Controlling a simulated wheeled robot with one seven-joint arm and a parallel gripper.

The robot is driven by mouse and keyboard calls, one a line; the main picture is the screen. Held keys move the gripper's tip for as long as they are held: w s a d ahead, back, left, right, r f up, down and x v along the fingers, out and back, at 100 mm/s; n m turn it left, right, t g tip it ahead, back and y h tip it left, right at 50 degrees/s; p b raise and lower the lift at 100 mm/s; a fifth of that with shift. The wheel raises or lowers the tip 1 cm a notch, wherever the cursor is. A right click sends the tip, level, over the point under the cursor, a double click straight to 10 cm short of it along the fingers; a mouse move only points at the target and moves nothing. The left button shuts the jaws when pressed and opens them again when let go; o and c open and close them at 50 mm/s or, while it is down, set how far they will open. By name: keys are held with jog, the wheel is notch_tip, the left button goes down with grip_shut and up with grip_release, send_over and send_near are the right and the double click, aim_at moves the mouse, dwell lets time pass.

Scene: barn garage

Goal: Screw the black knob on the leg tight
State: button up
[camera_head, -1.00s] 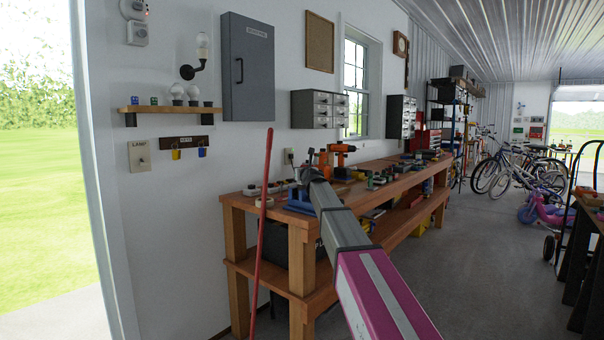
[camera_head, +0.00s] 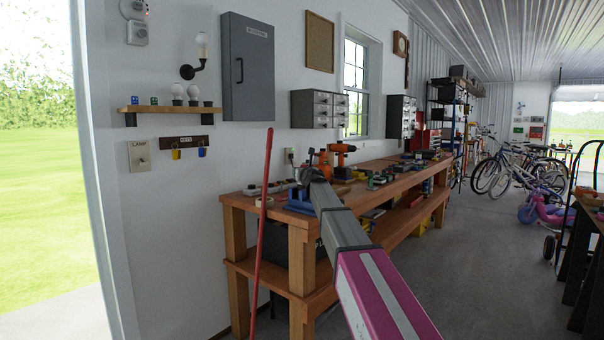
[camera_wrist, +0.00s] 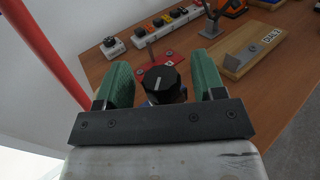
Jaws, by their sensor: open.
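The black knob (camera_wrist: 160,83), round with a white line on its top, sits between the two green fingers of my gripper (camera_wrist: 162,76) in the wrist view. The fingers are apart, one on each side of the knob, with a visible gap on both sides. Something blue shows just under the knob, and a red plate (camera_wrist: 165,57) lies behind it. The leg under the knob is mostly hidden. In the head view my gripper (camera_head: 311,176) is over the near end of the workbench (camera_head: 268,209), above a blue fixture (camera_head: 299,199); the knob cannot be made out there.
A red pole (camera_head: 262,225) stands upright in front of the bench's near end, close to my gripper's left in the wrist view. A power strip (camera_wrist: 167,21) and a labelled wooden block (camera_wrist: 236,63) lie behind the knob. An orange drill (camera_head: 342,151) stands farther along.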

jog(key=v, duration=1)
jog(key=shift+s, duration=0.2)
jog(key=shift+d, duration=0.1)
